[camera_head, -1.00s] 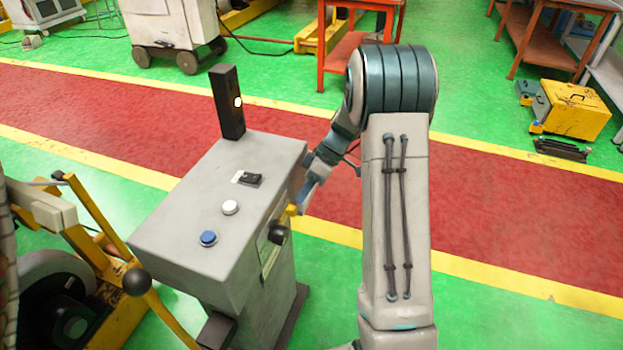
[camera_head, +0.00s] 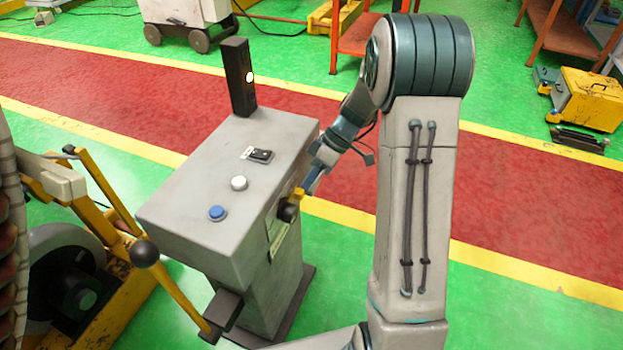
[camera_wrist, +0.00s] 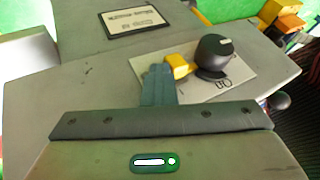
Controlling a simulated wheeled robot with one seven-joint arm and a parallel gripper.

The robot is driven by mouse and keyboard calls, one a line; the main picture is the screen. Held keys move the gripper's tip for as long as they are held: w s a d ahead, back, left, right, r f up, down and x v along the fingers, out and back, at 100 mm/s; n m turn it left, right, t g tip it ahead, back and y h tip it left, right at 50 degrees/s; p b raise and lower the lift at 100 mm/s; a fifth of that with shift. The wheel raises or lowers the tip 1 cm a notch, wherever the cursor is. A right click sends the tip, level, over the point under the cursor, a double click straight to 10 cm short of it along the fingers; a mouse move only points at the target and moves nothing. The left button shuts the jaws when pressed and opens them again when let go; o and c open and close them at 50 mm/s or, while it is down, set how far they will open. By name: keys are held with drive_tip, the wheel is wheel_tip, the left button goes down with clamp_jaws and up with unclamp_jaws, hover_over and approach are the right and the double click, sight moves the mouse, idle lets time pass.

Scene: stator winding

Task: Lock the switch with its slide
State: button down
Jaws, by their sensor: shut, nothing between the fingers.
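The switch is a black round knob (camera_head: 287,211) on the right side of the grey pedestal, and it also shows in the wrist view (camera_wrist: 214,54). It sits on a pale plate (camera_wrist: 230,82) with dark markings. A small yellow slide (camera_wrist: 178,66) lies just left of the knob in the wrist view, close against it; it shows small in the head view (camera_head: 298,194). My gripper (camera_wrist: 159,72) is shut and empty, its fingertips right beside the slide's left end. I cannot tell whether they touch. The slide's far side is partly hidden.
The pedestal top (camera_head: 190,195) carries a black rocker (camera_head: 261,155), a white button (camera_head: 239,183), a blue button (camera_head: 217,213) and a dark post with a lit lamp (camera_head: 249,77). A yellow-framed machine (camera_head: 100,190) stands close left. A framed label (camera_wrist: 137,21) shows in the wrist view.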

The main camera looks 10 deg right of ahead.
drive_tip(key=shift+f, duration=0.1)
drive_tip(key=w+d+r, duration=0.5)
drive_tip(key=d+r, duration=0.3)
idle(0.4)
drive_tip(key=shift+s+r, duration=0.1)
drive_tip(key=shift+r, duration=0.05)
drive_tip(key=s+a+r+m+t+h+p, duration=0.2)
drive_tip(key=s+r+m+p, duration=0.3)
drive_tip(key=s, duration=0.6)
drive_tip(key=s+a+r+m+t+h+p, duration=0.2)
drive_tip(key=s+a+r+m+h+p, duration=0.2)
drive_tip(key=s+r+m, duration=0.3)
drive_tip(key=shift+s+r+t+h+p, duration=0.4)
drive_tip(key=shift+s+r+h, duration=0.3)
drive_tip(key=shift+s, duration=2.1)
